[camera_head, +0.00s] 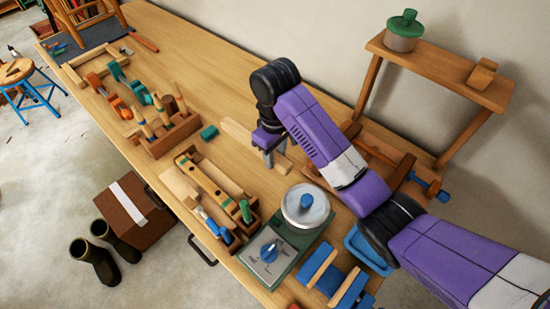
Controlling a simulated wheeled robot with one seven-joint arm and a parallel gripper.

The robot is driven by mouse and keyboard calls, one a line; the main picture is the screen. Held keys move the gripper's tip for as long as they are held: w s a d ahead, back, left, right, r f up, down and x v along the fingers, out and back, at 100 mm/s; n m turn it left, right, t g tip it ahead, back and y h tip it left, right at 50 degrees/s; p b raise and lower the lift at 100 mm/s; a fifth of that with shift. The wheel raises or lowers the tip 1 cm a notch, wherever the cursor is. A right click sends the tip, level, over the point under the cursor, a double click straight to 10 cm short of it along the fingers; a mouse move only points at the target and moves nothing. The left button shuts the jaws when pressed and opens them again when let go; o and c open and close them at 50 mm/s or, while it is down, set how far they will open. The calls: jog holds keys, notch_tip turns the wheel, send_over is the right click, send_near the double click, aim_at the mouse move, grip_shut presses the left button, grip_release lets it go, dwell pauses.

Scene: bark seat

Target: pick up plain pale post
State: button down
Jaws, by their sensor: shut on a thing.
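The plain pale post (238,132) is a long, light wooden bar in the middle of the workbench. It runs from upper left to lower right, passing behind my gripper. My gripper (269,160) points down and is shut on the pale post around its middle. The post's lower right end shows to the right of the fingers. Whether the post touches the bench top or is just above it, I cannot tell.
A wooden tool holder (172,137) and an open tray (190,162) stand nearby. A green scale with a round pan (305,206) is in front. A raised shelf (440,73) stands at the right by the wall.

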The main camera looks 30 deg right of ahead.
notch_tip(320, 180, up, 8)
jog(key=shift+f+b, duration=0.1)
jog(key=shift+b, duration=0.25)
jog(key=shift+r, duration=0.55)
jog(key=shift+s, duration=0.1)
